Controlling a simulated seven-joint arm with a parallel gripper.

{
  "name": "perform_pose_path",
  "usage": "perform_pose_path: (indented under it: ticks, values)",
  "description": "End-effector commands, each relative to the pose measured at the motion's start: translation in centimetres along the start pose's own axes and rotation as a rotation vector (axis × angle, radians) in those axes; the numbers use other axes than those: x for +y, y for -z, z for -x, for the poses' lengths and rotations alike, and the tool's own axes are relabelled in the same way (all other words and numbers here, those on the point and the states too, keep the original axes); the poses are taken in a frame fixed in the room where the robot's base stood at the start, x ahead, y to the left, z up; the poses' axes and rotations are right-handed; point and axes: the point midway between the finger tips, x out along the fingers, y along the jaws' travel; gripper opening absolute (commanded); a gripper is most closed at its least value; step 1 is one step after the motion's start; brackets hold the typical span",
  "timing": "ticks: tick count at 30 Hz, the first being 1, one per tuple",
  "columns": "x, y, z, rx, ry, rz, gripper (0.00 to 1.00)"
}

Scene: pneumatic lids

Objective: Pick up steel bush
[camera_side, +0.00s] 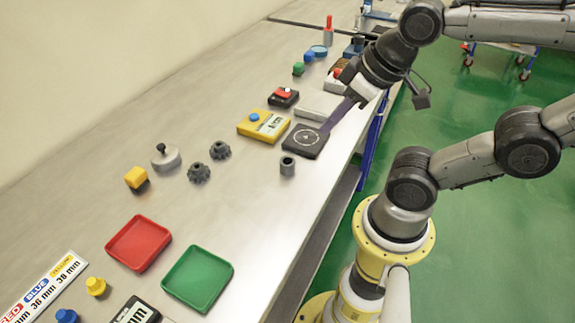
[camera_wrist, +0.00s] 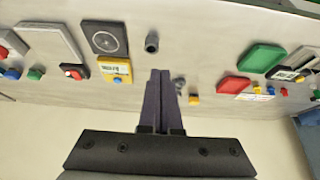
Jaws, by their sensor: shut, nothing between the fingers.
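The steel bush (camera_side: 288,166) is a small dark grey cylinder with a hole in its top, standing upright on the table near the front edge. In the wrist view the bush (camera_wrist: 152,43) is just beyond the fingertips and slightly left of them. My gripper (camera_side: 326,131) has long purple fingers, shut with nothing between them. In the side view the fingertips appear over the far right corner of the black square plate, up and right of the bush and apart from it. The wrist view shows the closed fingers (camera_wrist: 160,72) side by side.
The black square plate (camera_side: 305,144) and a yellow device (camera_side: 264,126) lie close to the bush. Dark gears (camera_side: 199,173), a knobbed grey lid (camera_side: 165,158), a red tray (camera_side: 138,243) and a green tray (camera_side: 198,278) are farther left. Bare table surrounds the bush's left side.

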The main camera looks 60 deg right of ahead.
Motion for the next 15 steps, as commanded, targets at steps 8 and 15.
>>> perform_pose_path:
  ticks: [8, 15]
  values:
    - [0.00, 0.00, 0.00, 0.000, 0.000, 0.000, 0.34]
    - [0.00, 0.00, 0.00, 0.000, 0.000, 0.000, 0.77]
